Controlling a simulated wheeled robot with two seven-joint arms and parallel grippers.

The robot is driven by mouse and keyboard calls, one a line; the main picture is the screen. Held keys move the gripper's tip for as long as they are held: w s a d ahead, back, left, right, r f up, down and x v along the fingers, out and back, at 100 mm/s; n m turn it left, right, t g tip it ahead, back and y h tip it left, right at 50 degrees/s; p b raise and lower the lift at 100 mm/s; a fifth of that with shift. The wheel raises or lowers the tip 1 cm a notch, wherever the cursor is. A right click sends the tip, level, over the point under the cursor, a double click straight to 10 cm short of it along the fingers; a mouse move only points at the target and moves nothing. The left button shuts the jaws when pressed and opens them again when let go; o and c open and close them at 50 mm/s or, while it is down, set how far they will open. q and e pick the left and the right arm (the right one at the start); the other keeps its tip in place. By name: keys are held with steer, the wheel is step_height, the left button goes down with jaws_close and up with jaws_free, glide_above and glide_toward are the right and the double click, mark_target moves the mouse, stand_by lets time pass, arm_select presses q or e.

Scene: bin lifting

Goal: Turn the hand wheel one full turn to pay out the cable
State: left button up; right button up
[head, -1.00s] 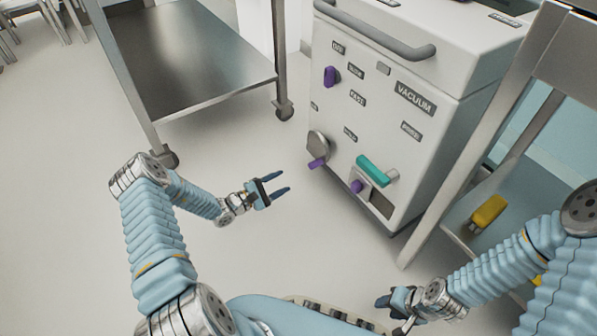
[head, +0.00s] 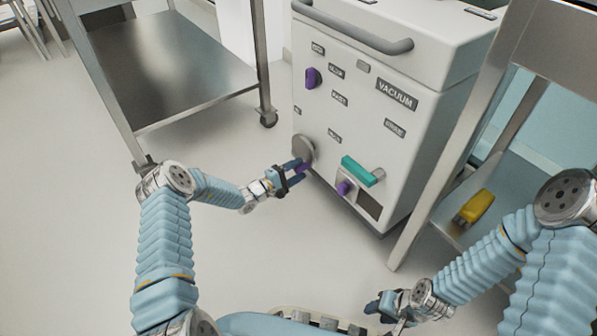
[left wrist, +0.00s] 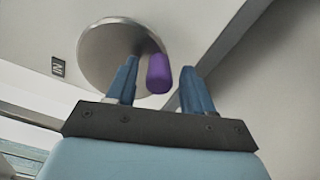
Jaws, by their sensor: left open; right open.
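The hand wheel (head: 304,147) is a round grey metal disc low on the left of the white vacuum cabinet's front. It also shows in the left wrist view (left wrist: 98,52). Its purple handle (left wrist: 159,74) sticks out from the disc near the rim. My left gripper (head: 295,172) is open at the handle. In the left wrist view, the handle stands between the two blue fingers (left wrist: 158,85), with a gap on the right side and a smaller one on the left. No cable is visible. My right gripper (head: 376,304) is open and empty, low at the front.
The white cabinet (head: 440,110) also carries a purple knob (head: 313,77), a teal lever (head: 361,171) and a lower purple knob (head: 344,188). A steel cart (head: 180,75) stands at the left. A steel rack at the right holds a yellow object (head: 477,206).

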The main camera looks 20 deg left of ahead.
arm_select(q)
steer(key=shift+w+d, duration=0.3)
steer(key=shift+w, duration=0.05)
steer(key=shift+c, duration=0.3)
jaws_close()
steer(key=shift+r+n, duration=0.1)
steer(key=shift+n, duration=0.2)
